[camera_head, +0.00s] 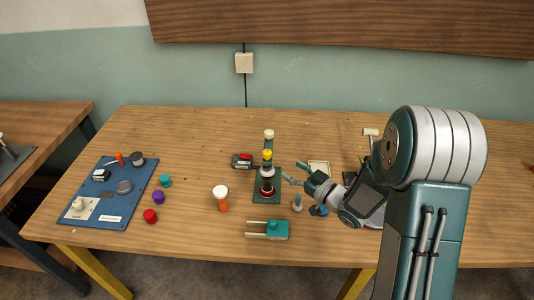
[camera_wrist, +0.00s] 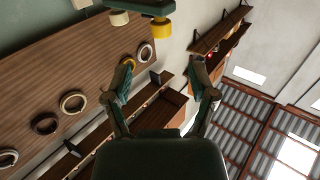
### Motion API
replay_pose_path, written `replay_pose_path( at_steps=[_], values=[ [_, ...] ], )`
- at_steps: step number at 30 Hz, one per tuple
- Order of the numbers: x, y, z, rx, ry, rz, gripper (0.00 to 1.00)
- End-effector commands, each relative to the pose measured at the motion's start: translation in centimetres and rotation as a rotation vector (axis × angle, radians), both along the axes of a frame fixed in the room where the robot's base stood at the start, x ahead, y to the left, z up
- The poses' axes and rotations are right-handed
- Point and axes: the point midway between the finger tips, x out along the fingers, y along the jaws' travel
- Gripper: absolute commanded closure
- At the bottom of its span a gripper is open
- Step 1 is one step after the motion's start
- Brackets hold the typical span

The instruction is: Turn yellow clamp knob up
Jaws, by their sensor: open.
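A dark green clamp stand (camera_head: 258,186) stands upright near the middle of the table. Its yellow knob (camera_head: 267,154) sits on the upright, below a cream knob (camera_head: 269,134) at the top. My gripper (camera_head: 293,172) is open and empty just right of the stand, apart from the yellow knob. In the wrist view, my open fingers (camera_wrist: 167,86) spread wide with nothing between them. The yellow knob shows beyond the fingertips at the top (camera_wrist: 161,27), under a green part of the clamp (camera_wrist: 150,6).
An orange bottle with a white cap (camera_head: 222,200) stands left of the stand. A teal block with prongs (camera_head: 277,230) lies in front. A blue board (camera_head: 108,190) and coloured caps are at left.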

Motion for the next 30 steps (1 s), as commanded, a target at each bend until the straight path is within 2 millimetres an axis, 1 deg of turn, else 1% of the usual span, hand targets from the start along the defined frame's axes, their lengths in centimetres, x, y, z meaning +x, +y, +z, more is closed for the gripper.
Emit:
replay_pose_path(
  at_steps=[9,15,21,28,29,30],
  values=[
    [3.7,4.3,0.0,0.002,-0.003,0.008,0.27],
    [5.8,6.6,0.0,0.002,-0.001,0.006,0.27],
    [6.8,7.6,0.0,0.002,-0.001,0.005,0.27],
    [6.8,7.6,0.1,0.002,-0.001,0.004,0.27],
    [6.8,7.6,0.1,0.002,-0.001,0.004,0.31],
    [6.8,7.6,0.1,0.002,-0.001,0.004,0.49]
  ],
)
